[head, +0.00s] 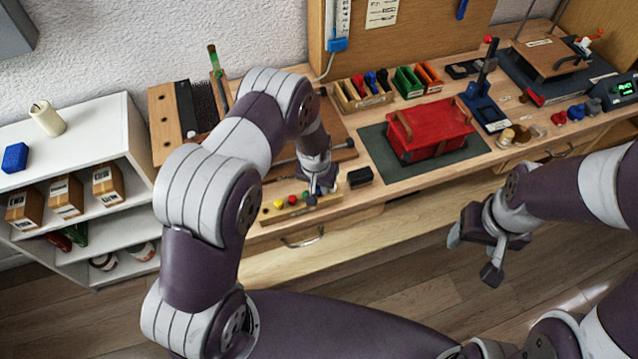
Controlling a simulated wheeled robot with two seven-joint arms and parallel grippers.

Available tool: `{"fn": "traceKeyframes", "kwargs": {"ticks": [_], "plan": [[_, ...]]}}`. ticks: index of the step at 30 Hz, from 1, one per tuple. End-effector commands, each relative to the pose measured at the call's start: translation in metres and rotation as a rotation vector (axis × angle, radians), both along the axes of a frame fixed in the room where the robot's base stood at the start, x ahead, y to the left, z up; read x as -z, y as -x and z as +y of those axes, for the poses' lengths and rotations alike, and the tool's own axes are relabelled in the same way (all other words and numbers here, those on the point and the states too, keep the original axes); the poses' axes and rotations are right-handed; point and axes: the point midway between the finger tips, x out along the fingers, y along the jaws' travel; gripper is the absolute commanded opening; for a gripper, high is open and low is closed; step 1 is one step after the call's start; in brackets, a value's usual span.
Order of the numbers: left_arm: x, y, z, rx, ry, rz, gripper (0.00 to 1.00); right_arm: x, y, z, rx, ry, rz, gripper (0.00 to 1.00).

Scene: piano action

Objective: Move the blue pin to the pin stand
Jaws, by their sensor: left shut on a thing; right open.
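The pin stand (270,215) is a low pale wooden block at the front edge of the bench. A yellow pin (278,204), a red pin (292,199) and a green pin (304,195) stand in it in a row. My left gripper (318,192) points down over the right end of the stand. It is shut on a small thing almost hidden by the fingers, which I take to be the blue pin. I cannot tell whether it touches the stand. My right gripper (472,255) is open and empty, in front of the bench over the floor.
A black block (360,177) lies just right of the stand. A red box (430,128) sits on a dark green mat (375,140). Small bins of tools (362,95) stand behind. My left arm hides part of the bench. A white shelf (95,135) stands at left.

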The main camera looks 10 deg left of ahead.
Motion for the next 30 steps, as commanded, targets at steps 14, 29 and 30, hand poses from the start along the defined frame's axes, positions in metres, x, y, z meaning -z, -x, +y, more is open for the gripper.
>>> {"fn": "traceKeyframes", "kwargs": {"ticks": [14, 29, 30], "plan": [[0.005, 0.000, 0.000, 0.000, 0.000, 0.000, 0.00, 0.005, 0.000, 0.000, 0.000, 0.000, 0.000, 0.64], [0.010, 0.000, 0.000, 0.000, 0.000, 0.000, 0.00, 0.010, 0.000, 0.000, 0.000, 0.000, 0.000, 0.64], [0.011, 0.000, 0.000, 0.000, 0.000, 0.000, 0.00, 0.011, 0.000, 0.000, 0.000, 0.000, 0.000, 0.64]]}}
